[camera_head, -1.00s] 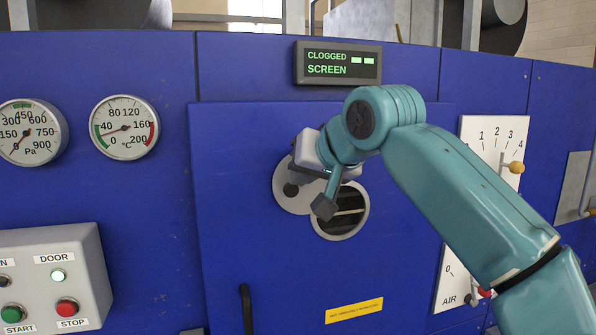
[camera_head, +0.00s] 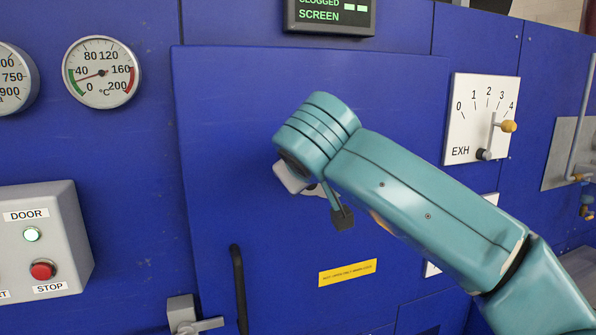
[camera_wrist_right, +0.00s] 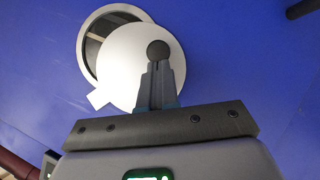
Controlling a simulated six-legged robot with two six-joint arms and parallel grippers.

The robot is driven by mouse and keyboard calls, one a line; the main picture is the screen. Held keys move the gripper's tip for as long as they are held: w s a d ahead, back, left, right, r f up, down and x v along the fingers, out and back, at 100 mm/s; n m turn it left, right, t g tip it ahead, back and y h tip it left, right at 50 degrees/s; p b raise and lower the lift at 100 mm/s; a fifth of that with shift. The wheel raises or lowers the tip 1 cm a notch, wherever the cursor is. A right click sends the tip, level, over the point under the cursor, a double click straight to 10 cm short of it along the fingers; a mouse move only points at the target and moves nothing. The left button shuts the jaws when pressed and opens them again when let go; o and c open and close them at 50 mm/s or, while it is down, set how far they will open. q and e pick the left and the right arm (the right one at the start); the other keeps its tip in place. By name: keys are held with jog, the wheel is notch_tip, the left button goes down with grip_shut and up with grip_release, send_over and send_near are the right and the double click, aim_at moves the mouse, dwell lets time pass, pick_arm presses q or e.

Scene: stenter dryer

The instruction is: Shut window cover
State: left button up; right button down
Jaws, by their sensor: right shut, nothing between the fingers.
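The window cover (camera_wrist_right: 133,65) is a round pale disc with a dark knob (camera_wrist_right: 158,53), seen in the right wrist view. It lies over most of the round window (camera_wrist_right: 97,35), whose dark slatted opening shows as a crescent at the upper left. A small tab sticks out at the disc's lower left. My right gripper (camera_wrist_right: 157,72) is shut and empty, with its fingertips at the knob; I cannot tell if they touch it. In the head view my right arm hides the gripper and nearly all of the cover and window. My left gripper is out of view.
The window is in a blue door panel (camera_head: 220,130) with a black handle (camera_head: 239,290) and a yellow label (camera_head: 347,272). The EXH lever plate (camera_head: 480,118) is at right. The button box (camera_head: 45,240) and temperature gauge (camera_head: 101,72) are at left.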

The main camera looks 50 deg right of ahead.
aim_at(320, 186)
jog(key=d+f+n+h+b, duration=0.1)
jog(key=s+d+f+n+h+b, duration=0.1)
jog(key=shift+f+b, duration=0.3)
jog(key=shift+b, duration=0.1)
jog(key=shift+s+d+f+n+g+h+b, duration=0.2)
jog(key=shift+s+d+n+h+b, duration=0.15)
jog(key=shift+d+n+b, duration=0.2)
jog(key=shift+s+d+f+n+g+h+b, duration=0.15)
jog(key=shift+s+d+n+h+b, duration=0.1)
jog(key=shift+d+n+h+b, duration=0.25)
jog(key=shift+r, duration=0.1)
